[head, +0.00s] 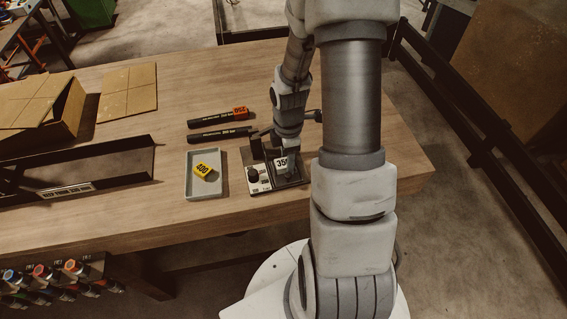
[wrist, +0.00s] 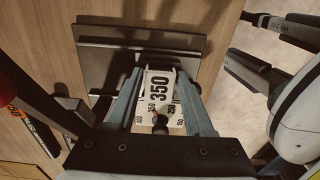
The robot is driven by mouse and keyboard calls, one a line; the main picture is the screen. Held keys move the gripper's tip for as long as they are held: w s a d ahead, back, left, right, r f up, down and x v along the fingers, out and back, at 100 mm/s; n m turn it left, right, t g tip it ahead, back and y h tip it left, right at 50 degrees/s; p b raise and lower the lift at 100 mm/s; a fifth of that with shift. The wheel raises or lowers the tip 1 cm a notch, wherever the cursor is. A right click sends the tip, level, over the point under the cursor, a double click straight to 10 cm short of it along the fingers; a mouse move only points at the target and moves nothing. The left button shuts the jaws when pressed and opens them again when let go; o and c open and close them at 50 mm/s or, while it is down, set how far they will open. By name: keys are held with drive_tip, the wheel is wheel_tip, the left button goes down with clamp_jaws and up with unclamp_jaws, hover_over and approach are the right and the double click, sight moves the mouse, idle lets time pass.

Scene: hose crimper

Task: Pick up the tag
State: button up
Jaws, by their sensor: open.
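A white tag marked 350 (wrist: 161,88) sits between the two fingers of my gripper (wrist: 162,76) in the wrist view. One finger is on each side of it, with the jaws open; I cannot tell whether either finger touches it. In the head view the white tag (head: 280,163) shows at the dark crimper device (head: 258,186), with my gripper (head: 289,158) just over it. A yellow tag marked 400 (head: 203,170) lies in a shallow grey tray (head: 190,189) to the left. An orange tag marked 250 (head: 240,112) is at the end of a black hose (head: 209,120).
A second black hose (head: 219,134) lies on the wooden table (head: 180,80). Coloured fittings (head: 55,272) hang below the table's front left edge. The table's back middle is clear.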

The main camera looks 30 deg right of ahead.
clamp_jaws()
drive_tip(key=shift+r, duration=0.1)
